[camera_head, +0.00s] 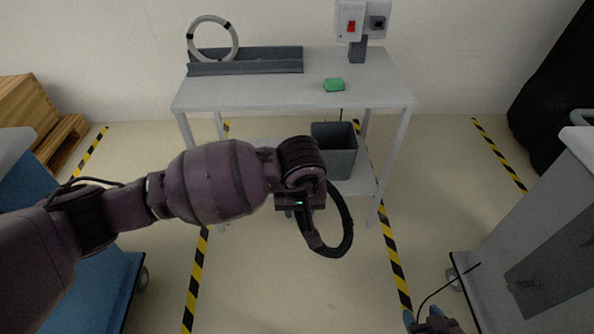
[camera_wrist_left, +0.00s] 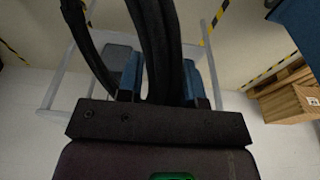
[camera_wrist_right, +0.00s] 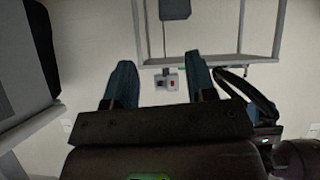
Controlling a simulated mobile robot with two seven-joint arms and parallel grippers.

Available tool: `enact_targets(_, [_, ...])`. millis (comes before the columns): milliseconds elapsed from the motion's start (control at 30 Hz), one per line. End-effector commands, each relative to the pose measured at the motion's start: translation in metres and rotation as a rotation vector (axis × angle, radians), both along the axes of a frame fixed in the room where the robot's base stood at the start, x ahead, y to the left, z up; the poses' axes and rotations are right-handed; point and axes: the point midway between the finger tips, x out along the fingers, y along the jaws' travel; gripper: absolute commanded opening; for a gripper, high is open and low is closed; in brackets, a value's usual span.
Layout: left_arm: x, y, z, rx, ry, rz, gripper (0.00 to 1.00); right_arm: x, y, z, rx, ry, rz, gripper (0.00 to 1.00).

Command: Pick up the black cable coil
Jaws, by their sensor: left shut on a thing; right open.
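The black cable coil (camera_head: 345,222) hangs in the air in front of the grey table, below my left wrist. My left gripper (camera_head: 302,210) is shut on it. In the left wrist view the coil's dark strands (camera_wrist_left: 160,45) pass between the blue fingers of my left gripper (camera_wrist_left: 162,82). The coil (camera_wrist_right: 252,92) also shows in the right wrist view, right of the fingers. My right gripper (camera_head: 424,318) is low at the bottom of the head view, open and empty. Its parted blue fingers (camera_wrist_right: 160,84) show in the right wrist view.
A grey cart (camera_head: 530,235) is at right.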

Motion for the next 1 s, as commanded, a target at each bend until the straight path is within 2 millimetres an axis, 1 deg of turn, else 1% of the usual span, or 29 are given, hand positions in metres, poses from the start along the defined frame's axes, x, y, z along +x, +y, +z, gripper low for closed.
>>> enact_targets(200, [0.035, -0.001, -0.001, -0.004, 0.002, 0.003, 0.05, -0.007, 0.0, -0.009, 0.002, 0.021, -0.005, 0.51])
enact_targets(333, [0.058, -0.001, -0.001, -0.003, 0.002, 0.004, 0.05, -0.008, 0.0, -0.011, 0.002, 0.025, -0.004, 0.51])
enact_targets(600, [0.103, -0.001, -0.001, -0.003, 0.002, 0.002, 0.05, -0.001, 0.001, -0.013, -0.001, 0.017, 0.005, 0.51])
enact_targets(667, [0.112, -0.001, -0.001, -0.003, 0.003, 0.002, 0.05, 0.001, 0.001, -0.013, -0.003, 0.015, 0.009, 0.51])
enact_targets(800, [0.111, 0.0, -0.01, -0.002, 0.0, 0.0, 0.05, 0.003, 0.0, -0.012, -0.007, 0.011, 0.014, 0.51])
enact_targets(1000, [0.111, -0.001, -0.015, -0.003, -0.001, -0.001, 0.05, 0.001, 0.0, -0.014, -0.009, 0.016, 0.014, 0.51])
